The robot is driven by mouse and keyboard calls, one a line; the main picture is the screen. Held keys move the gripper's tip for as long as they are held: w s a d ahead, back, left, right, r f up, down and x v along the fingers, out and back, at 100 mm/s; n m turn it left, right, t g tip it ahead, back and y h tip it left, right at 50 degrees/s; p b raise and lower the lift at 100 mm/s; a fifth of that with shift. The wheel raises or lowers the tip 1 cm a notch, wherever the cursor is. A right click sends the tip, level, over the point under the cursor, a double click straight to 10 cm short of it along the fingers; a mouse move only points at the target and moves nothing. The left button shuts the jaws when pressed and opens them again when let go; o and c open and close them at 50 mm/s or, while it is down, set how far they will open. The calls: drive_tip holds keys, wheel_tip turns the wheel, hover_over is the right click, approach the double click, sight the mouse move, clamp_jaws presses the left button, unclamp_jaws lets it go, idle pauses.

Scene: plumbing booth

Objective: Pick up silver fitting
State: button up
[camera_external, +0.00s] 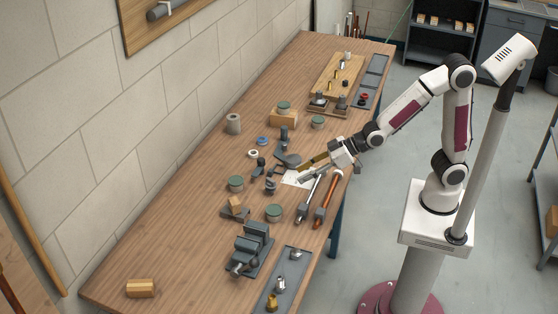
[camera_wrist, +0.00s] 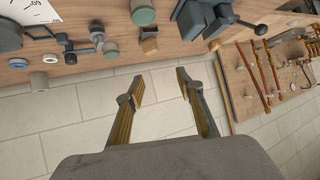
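A silver-coloured fitting (camera_external: 295,254) sits at the far end of the grey tray (camera_external: 290,268) at the bench's near right edge. Another small silvery piece (camera_external: 347,55) stands on the wooden board at the far end; I cannot tell if it is a fitting. My gripper (camera_external: 306,169) is over the middle of the bench, well apart from both pieces. In the wrist view my gripper (camera_wrist: 160,88) is open, with nothing between its brass-coloured fingers. No silver fitting is clear in the wrist view.
A grey vise (camera_external: 250,246) stands left of that tray. Several green-topped round containers (camera_external: 274,212) and an orange-handled tool (camera_external: 325,200) lie around my gripper. A tool board (camera_wrist: 275,80) hangs on the wall.

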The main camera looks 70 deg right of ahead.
sight(281, 284)
drive_tip(key=s+a+f+n+y, duration=0.1)
drive_tip(key=a+f+y, duration=0.1)
drive_tip(key=a+f, duration=0.2)
drive_tip(key=s+a+f+n+t+y, duration=0.1)
drive_tip(key=a+f, duration=0.3)
drive_tip(key=a, duration=0.7)
drive_tip(key=s+a+f+n+t+y, duration=0.1)
drive_tip(key=a+f+y, duration=0.1)
drive_tip(key=a+f, duration=0.3)
drive_tip(key=shift+a+f+y, duration=0.1)
drive_tip(key=shift+a+y, duration=0.3)
drive_tip(key=shift+a, duration=1.35)
drive_tip(key=shift+n+y, duration=0.8)
drive_tip(key=shift+y, duration=0.1)
drive_tip(key=s+a+f, duration=0.2)
drive_tip(key=s, duration=0.1)
drive_tip(key=s+a+f, duration=0.1)
drive_tip(key=s, duration=0.1)
drive_tip(key=shift+a+f, duration=0.3)
drive_tip(key=shift+f, duration=0.1)
drive_tip(key=shift+s+a+f, duration=0.15)
drive_tip(key=shift+s+f, duration=0.05)
drive_tip(key=shift+s, duration=0.15)
drive_tip(key=shift+w+a, duration=0.1)
drive_tip(key=shift+x, duration=1.2)
